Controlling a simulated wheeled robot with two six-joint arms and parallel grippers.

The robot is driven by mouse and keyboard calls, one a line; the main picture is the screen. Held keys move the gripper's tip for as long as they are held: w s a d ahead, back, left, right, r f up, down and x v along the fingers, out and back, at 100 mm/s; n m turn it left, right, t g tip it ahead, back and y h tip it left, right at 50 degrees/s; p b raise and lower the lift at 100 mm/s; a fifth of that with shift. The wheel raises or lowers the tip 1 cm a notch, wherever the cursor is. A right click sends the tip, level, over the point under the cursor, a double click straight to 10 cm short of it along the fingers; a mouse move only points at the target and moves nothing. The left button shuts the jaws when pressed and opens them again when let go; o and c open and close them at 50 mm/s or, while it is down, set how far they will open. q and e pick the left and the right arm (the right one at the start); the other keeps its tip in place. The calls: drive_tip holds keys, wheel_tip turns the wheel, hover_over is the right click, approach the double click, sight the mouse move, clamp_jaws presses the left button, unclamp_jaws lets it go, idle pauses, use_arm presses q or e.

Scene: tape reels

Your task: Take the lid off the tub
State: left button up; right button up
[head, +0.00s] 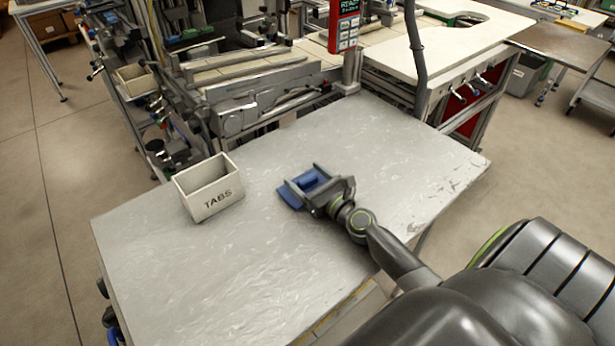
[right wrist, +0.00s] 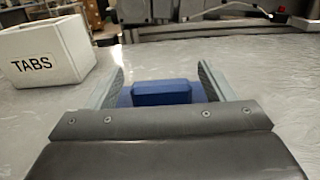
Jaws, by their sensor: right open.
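A white tub (head: 209,188) marked TABS stands upright on the table with its top open, and it also shows at the left of the right wrist view (right wrist: 42,52). A blue lid (head: 289,196) with a raised block on it lies flat on the table to the right of the tub, apart from it. My right gripper (head: 302,175) is open over the lid. In the right wrist view the lid's block (right wrist: 162,93) sits between the two spread fingers, with gaps on both sides. Part of the lid is hidden by the gripper. My left gripper is out of view.
The grey table (head: 240,270) is clear in front of and around the tub and lid. A metal machine (head: 250,100) stands behind the table's far edge, with a red control box (head: 344,25) and a hanging cable (head: 414,45) at the back.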

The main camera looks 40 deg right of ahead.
drive_tip(key=shift+r+p, duration=0.4)
drive_tip(key=shift+r, duration=0.15)
drive_tip(key=s+b, duration=0.1)
drive_tip(key=s, duration=0.2)
drive_tip(key=s+b, duration=0.1)
drive_tip(key=s, duration=0.3)
drive_tip(key=s+d+b, duration=0.1)
drive_tip(key=s, duration=0.2)
drive_tip(key=shift+s+f, duration=0.2)
drive_tip(key=shift+s, duration=0.1)
drive_tip(key=shift+s+r+b, duration=0.15)
drive_tip(key=shift+s+b, duration=0.15)
drive_tip(key=shift+s, duration=0.4)
drive_tip(key=shift+r, duration=0.1)
